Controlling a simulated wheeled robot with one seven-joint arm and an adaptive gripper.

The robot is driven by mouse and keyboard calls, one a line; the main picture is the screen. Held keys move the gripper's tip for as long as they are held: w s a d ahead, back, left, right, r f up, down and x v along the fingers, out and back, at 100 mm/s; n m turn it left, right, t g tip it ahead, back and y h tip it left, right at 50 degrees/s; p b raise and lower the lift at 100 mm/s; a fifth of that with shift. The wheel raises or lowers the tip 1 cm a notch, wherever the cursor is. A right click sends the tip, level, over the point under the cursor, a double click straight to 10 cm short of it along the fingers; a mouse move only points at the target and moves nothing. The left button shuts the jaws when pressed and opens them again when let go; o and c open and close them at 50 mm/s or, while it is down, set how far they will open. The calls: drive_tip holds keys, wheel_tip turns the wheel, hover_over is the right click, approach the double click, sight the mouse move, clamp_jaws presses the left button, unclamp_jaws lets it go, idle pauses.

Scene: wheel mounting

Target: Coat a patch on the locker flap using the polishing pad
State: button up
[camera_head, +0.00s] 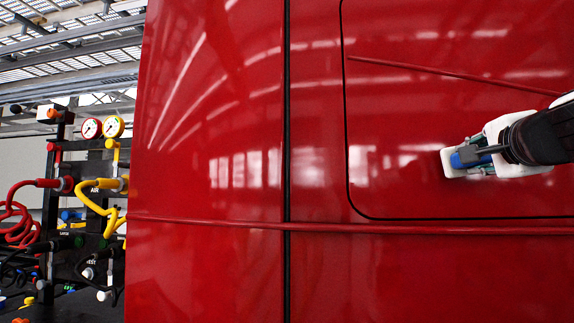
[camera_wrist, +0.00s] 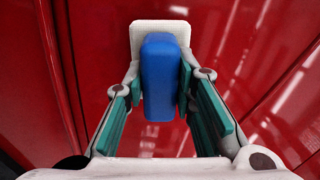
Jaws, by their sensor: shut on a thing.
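The locker flap (camera_head: 400,115) is a glossy red panel with a dark seam around it, at the right of the head view. My gripper (camera_head: 490,157) is in front of the flap's lower part. It is shut on the blue handle (camera_wrist: 163,90) of the polishing pad, whose white face block (camera_wrist: 143,32) shows beyond the handle in the wrist view. In the head view the white pad (camera_head: 450,163) is at or very near the flap; I cannot tell if it touches. No coated patch is clear among the reflections.
A red moulding (camera_head: 240,223) runs across below the flap, and a thinner strip (camera_head: 430,70) crosses the flap. A dark vertical seam (camera_head: 286,120) lies to its left. A black rack with gauges (camera_head: 91,128) and red and yellow hoses (camera_head: 100,205) stands far left.

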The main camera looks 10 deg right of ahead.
drive_tip(key=shift+b+x, duration=0.35)
drive_tip(key=shift+x, duration=0.65)
idle(0.5)
drive_tip(key=shift+d, duration=0.1)
drive_tip(key=shift+s+d+b, duration=0.3)
drive_tip(key=shift+d+b, duration=0.1)
drive_tip(key=shift+d, duration=0.45)
drive_tip(key=shift+s+d+b, duration=0.3)
drive_tip(key=shift+d+b, duration=0.05)
drive_tip(key=shift+d, duration=0.45)
drive_tip(key=shift+s+d+b, duration=1.4)
drive_tip(key=shift+d+b, duration=0.55)
drive_tip(key=shift+d, duration=3.25)
drive_tip(key=w+a+r+p, duration=0.1)
drive_tip(key=w+a, duration=0.1)
drive_tip(key=a, duration=0.5)
drive_tip(key=shift+r+p, duration=0.25)
drive_tip(key=shift+p, duration=0.05)
